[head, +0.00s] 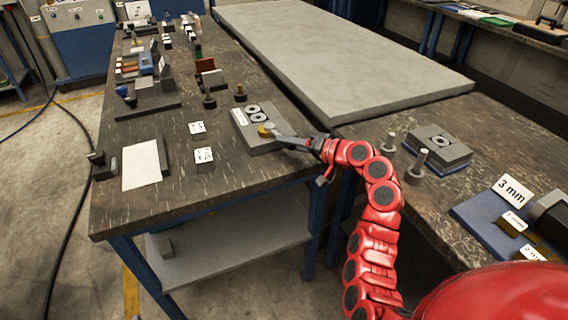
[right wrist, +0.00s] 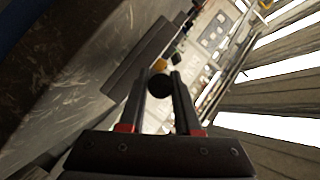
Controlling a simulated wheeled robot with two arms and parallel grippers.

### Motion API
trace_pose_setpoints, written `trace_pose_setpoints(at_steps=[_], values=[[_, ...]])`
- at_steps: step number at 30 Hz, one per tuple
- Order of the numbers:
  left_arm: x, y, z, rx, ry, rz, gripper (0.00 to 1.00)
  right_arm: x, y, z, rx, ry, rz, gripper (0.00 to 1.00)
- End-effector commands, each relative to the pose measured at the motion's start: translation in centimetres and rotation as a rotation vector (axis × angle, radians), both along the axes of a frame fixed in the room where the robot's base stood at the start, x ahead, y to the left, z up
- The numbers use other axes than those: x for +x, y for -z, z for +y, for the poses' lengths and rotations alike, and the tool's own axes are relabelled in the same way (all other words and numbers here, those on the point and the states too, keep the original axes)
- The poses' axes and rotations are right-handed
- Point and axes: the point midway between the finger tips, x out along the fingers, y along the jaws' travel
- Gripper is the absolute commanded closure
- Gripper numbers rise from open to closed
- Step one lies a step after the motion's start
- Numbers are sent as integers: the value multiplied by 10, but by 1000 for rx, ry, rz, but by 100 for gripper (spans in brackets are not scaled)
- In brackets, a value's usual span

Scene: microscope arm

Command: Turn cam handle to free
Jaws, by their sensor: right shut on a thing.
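A grey block (head: 246,116) with two ringed holes and a white label sits near the right edge of the left bench. A yellow round piece (head: 264,131) is at its near right corner, and it also shows in the right wrist view (right wrist: 160,65). My right gripper (head: 278,135) reaches in from the right beside this piece. In the right wrist view its fingers (right wrist: 160,90) are shut on a dark round knob (right wrist: 160,84), which looks like the end of the cam handle. The rest of the handle is hidden. My left gripper is not in view.
Small labelled blocks (head: 204,155) and a white sheet (head: 141,165) lie left on the bench. Dark posts (head: 240,92) stand behind the block. A large grey slab (head: 345,55) lies beyond, and another ringed block (head: 438,148) with bolts stands on the right bench.

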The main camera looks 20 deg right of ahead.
Motion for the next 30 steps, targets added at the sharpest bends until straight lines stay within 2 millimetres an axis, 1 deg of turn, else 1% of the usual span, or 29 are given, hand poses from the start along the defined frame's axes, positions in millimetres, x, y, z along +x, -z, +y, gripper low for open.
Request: trace_pose_setpoints(at_steps=[1, 3, 12, 19, 30], values=[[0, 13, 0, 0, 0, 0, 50, 1, 7, -4, 0, -23, 2, 100], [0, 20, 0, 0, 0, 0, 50, 2, 5, -7, -2, -57, 2, 100], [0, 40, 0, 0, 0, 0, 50, 6, 3, -14, 0, -162, 3, 100], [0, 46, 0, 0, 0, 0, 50, 7, 1, -17, 1, -197, 2, 100], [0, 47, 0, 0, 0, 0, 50, 8, -1, -17, 3, -205, 0, 100]])
